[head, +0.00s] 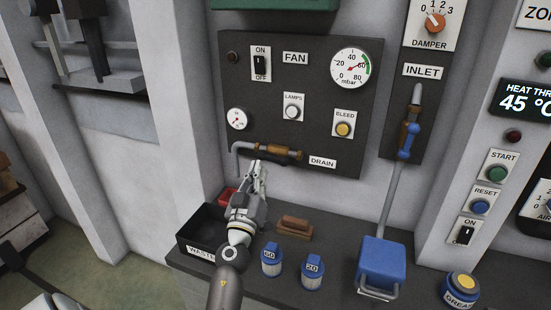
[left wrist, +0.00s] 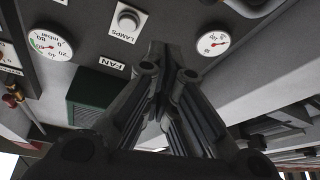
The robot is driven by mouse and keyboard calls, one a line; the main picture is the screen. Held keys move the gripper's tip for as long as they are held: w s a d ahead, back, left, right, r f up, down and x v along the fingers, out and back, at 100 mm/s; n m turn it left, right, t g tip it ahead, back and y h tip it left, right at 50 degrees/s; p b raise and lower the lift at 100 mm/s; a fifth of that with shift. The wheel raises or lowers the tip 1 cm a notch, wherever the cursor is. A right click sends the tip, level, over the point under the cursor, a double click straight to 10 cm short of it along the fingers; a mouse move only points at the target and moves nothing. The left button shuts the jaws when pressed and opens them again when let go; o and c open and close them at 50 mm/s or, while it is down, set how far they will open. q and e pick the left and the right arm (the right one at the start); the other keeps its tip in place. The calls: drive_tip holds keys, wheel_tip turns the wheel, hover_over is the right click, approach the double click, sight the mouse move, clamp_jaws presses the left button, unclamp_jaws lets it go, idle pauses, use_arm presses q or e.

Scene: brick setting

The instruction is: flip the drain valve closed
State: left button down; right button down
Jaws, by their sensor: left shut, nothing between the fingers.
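The drain valve (head: 278,152) is a brass-brown body on a short grey pipe, low on the dark panel in the head view. The DRAIN label (head: 322,162) is to its right. Its handle seems to lie along the pipe, but it is too small to be sure. My left gripper (head: 260,168) is shut and empty, with its fingertips just below the valve; I cannot tell whether they touch. In the left wrist view the shut fingers (left wrist: 165,62) point at the panel, and the valve cannot be made out there. My right gripper is not in view.
Above the valve are a small gauge (head: 238,119), the LAMPS knob (head: 292,112) and the BLEED button (head: 343,129). Below, the shelf holds a black WASTE bin (head: 196,234), a brush (head: 294,228), two blue jars (head: 271,262) and a blue box (head: 381,262). The inlet pipe (head: 392,190) stands right.

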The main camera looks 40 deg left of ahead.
use_arm(q)
drive_tip(key=shift+w+d+f+h, duration=0.2)
drive_tip(key=shift+w+f+h, duration=0.05)
drive_tip(key=shift+w+h, duration=0.3)
wheel_tip(320, 180, up, 3)
hover_over(273, 158)
drive_tip(key=s+d, duration=0.1)
drive_tip(key=s, duration=0.2)
drive_tip(key=shift+w+d+f+b, duration=0.1)
drive_tip(key=shift+d+f+b, duration=0.15)
drive_tip(key=shift+f+b, duration=0.45)
drive_tip(key=shift+w+d+f+b, duration=0.2)
drive_tip(key=shift+f+b, duration=0.3)
drive_tip(key=shift+b, duration=0.4)
drive_tip(key=shift+w+d+f+b, duration=0.1)
drive_tip(key=shift+d+f+b, duration=0.2)
drive_tip(key=shift+f+b, duration=0.4)
drive_tip(key=shift+s, duration=0.1)
